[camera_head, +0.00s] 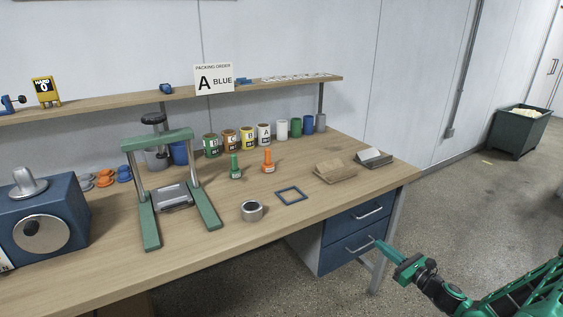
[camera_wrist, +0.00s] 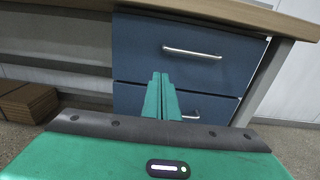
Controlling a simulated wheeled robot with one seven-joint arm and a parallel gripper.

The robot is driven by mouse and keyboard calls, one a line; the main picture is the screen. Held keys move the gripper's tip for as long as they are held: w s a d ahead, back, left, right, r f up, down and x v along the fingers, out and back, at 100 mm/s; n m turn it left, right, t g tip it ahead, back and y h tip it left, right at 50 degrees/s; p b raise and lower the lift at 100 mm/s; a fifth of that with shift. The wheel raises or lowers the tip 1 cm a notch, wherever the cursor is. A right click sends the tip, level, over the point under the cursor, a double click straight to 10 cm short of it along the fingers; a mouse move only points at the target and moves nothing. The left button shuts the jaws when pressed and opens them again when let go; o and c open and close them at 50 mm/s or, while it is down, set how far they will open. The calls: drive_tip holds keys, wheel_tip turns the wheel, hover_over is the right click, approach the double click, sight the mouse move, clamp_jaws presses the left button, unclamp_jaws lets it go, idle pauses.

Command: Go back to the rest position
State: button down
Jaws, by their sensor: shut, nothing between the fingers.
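My gripper (camera_head: 381,246) is at the lower right of the head view, in front of the desk and below the level of its top. In the wrist view its two green fingers (camera_wrist: 161,98) lie together, shut, with nothing between them. They point toward the blue drawers (camera_wrist: 190,52), which are closed and have metal handles. The gripper seems apart from the drawers. My arm reaches in from the lower right corner of the head view.
The wooden desk (camera_head: 304,207) holds a green press frame (camera_head: 147,218), a blue machine (camera_head: 66,218), several cans, a grey ring (camera_head: 252,211) and a wooden block (camera_head: 335,171). A sign (camera_head: 214,79) stands on the shelf. A dark bin (camera_head: 519,133) stands right; floor between is clear.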

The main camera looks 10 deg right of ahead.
drive_tip(key=s+a+r+n+g+y, duration=0.25)
drive_tip(key=s+a+n+g, duration=0.7)
drive_tip(key=n, duration=0.55)
drive_tip(key=s+d+r+n+g+h, duration=0.1)
drive_tip(key=s+r+n+g+h, duration=0.6)
drive_tip(key=s+r, duration=1.8)
drive_tip(key=s+n+h, duration=0.1)
drive_tip(key=s+n, duration=0.1)
drive_tip(key=n, duration=0.1)
drive_tip(key=shift+s+d+h, duration=0.35)
drive_tip(key=shift+s, duration=0.05)
drive_tip(key=shift+w+f, duration=0.25)
drive_tip(key=shift+w, duration=0.4)
